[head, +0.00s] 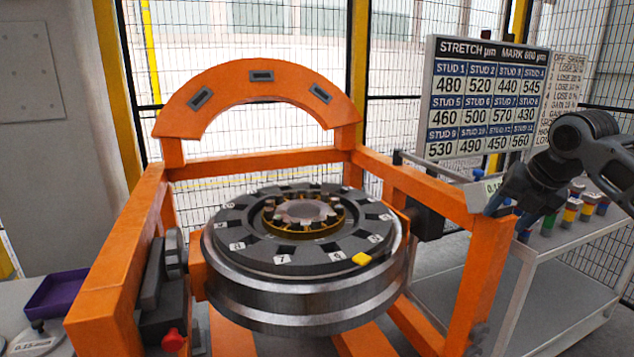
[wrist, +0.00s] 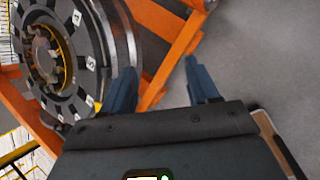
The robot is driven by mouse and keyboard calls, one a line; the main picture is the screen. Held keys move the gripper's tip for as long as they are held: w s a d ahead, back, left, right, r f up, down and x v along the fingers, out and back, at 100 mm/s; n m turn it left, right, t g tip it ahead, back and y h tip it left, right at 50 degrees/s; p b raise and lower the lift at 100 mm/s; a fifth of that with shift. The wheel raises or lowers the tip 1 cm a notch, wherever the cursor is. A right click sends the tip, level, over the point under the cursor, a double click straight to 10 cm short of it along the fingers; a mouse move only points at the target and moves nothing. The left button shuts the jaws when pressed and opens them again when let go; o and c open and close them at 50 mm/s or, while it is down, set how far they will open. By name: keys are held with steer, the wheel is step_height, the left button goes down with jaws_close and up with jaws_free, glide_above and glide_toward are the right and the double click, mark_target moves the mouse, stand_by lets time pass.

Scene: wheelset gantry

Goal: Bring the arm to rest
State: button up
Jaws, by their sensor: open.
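My gripper (head: 507,208) is at the right in the head view, beside the right post of the orange frame and above the near left part of a grey cart. In the wrist view its two blue fingers (wrist: 160,90) are apart with nothing between them; the grey floor and part of the orange frame show beyond. My dark arm comes in from the right edge of the head view. The wheelset (head: 305,290) lies flat in the orange gantry (head: 460,205), left of my gripper and apart from it. It also shows at the upper left of the wrist view (wrist: 122,45).
The grey cart (head: 575,265) holds several coloured pieces close to my arm. A board of stud numbers (head: 490,95) stands behind. A yellow piece (head: 362,258) lies on the wheelset's rim. A purple tray (head: 58,292) is at the left. Mesh fencing encloses the back.

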steer(key=s+a+f+m+t+y, duration=0.1)
steer(key=a+f+m+y, duration=0.1)
steer(key=a+f, duration=0.35)
steer(key=s+a+f+m+t+y, duration=0.1)
steer(key=a+f+m, duration=0.1)
steer(key=a, duration=0.6)
steer(key=a+f+m+t+y, duration=0.1)
steer(key=a+f+m+y, duration=0.15)
steer(key=a, duration=0.35)
steer(key=s+a+f+m+t, duration=0.4)
steer(key=s+a+f+m, duration=0.45)
steer(key=s, duration=0.35)
steer(key=s+d+f+m+t+h, duration=0.15)
steer(key=s+m, duration=0.45)
steer(key=s, duration=0.6)
steer(key=s+d+f+m+h, duration=0.1)
steer(key=s+f+m+h, duration=0.3)
steer(key=s, duration=0.8)
steer(key=s+d+r+m, duration=0.1)
steer(key=s+d+r, duration=0.1)
steer(key=s, duration=0.4)
steer(key=s+d+r+m, duration=0.2)
steer(key=s+d+r, duration=0.1)
steer(key=s+r, duration=0.2)
steer(key=s+d+r+m, duration=0.1)
steer(key=s+d+r, duration=0.2)
steer(key=s, duration=0.5)
steer(key=shift+s+r+m+h, duration=0.3)
steer(key=shift+s+r, duration=0.05)
steer(key=shift+s, duration=0.05)
